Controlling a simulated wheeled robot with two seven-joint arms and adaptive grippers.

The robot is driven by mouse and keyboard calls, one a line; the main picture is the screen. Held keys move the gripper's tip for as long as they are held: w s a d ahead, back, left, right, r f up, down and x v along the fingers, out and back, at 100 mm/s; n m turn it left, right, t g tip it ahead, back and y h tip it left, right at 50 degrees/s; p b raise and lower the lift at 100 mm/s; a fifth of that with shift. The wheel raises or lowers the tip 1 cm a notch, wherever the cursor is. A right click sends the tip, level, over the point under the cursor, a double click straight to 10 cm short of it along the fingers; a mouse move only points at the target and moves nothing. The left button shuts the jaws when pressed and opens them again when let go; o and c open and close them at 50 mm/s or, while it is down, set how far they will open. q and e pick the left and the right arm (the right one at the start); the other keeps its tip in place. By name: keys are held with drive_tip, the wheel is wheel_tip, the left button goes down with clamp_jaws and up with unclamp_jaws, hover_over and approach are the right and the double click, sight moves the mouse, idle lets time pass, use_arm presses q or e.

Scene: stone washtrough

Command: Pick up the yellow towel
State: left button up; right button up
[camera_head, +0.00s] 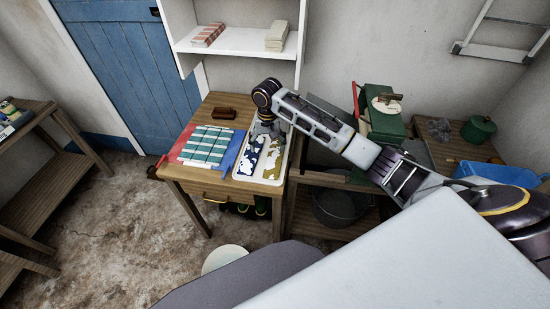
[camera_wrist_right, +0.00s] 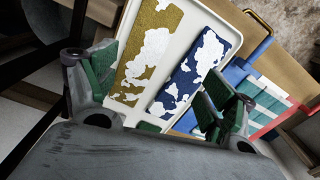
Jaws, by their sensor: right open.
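The yellow towel (camera_head: 271,163), patterned with white patches, lies flat in a white tray (camera_head: 263,183) on the small wooden table. It also shows in the right wrist view (camera_wrist_right: 133,76), left of a blue-and-white towel (camera_wrist_right: 182,84) in the same tray. My right gripper (camera_head: 267,130) is over the far end of the tray, pointing down. In the right wrist view the right gripper (camera_wrist_right: 157,88) has its green-padded fingers spread wide, with nothing between them. The fingers stand on either side of the two towels. My left gripper is not in view.
A teal-striped cloth (camera_head: 206,145) on red and blue lies left of the tray. A brown block (camera_head: 224,113) sits at the table's back. A white wall shelf (camera_head: 240,42) hangs above. Green tins and a blue bin (camera_head: 497,173) stand to the right.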

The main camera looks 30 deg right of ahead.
drive_tip(key=w+d+r+m, duration=0.2)
drive_tip(key=w+d+r, duration=0.1)
drive_tip(key=d, duration=0.1)
drive_tip(key=shift+d+r, duration=0.25)
drive_tip(key=shift+r, duration=0.15)
hover_over(275, 156)
drive_tip(key=shift+w+d+f, duration=0.1)
drive_tip(key=shift+w+f, duration=0.1)
drive_tip(key=shift+f, duration=2)
drive_tip(key=shift+w+d+f, duration=0.1)
drive_tip(key=shift+w+f, duration=0.1)
drive_tip(key=shift+f, duration=1.95)
drive_tip(key=shift+s+a+f+p, duration=0.1)
drive_tip(key=shift+f+p, duration=0.1)
drive_tip(key=shift+f, duration=0.25)
drive_tip(key=shift+s+f+p, duration=0.1)
drive_tip(key=shift+f+p, duration=0.05)
drive_tip(key=shift+f, duration=0.25)
drive_tip(key=shift+s+f, duration=0.15)
drive_tip(key=shift+f, duration=1.6)
drive_tip(key=shift+s, duration=0.1)
drive_tip(key=c, duration=1.3)
